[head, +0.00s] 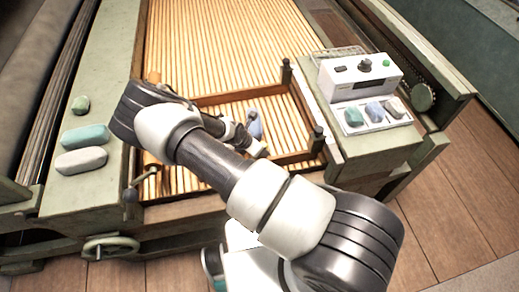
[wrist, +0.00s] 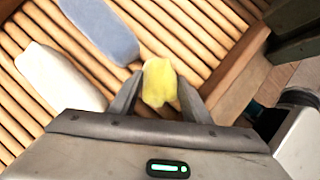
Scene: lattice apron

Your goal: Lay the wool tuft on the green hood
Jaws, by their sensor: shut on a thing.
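A small yellow tuft (wrist: 159,82), which looks like the wool tuft, is between the two fingers of my gripper (wrist: 158,92) in the wrist view. My gripper is shut on it, above the slatted wooden bed. Pale green panels flank the bed: one at left (head: 60,200) and one at right (head: 372,150). I cannot tell for sure which is the green hood.
A blue-grey piece (wrist: 102,28) and a white piece (wrist: 58,75) lie on the slats beside my gripper. Teal (head: 85,137) and off-white (head: 81,161) pieces lie on the left panel. A white control box (head: 345,82) stands on the right one. A wooden frame with dark posts (head: 317,138) borders the bed.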

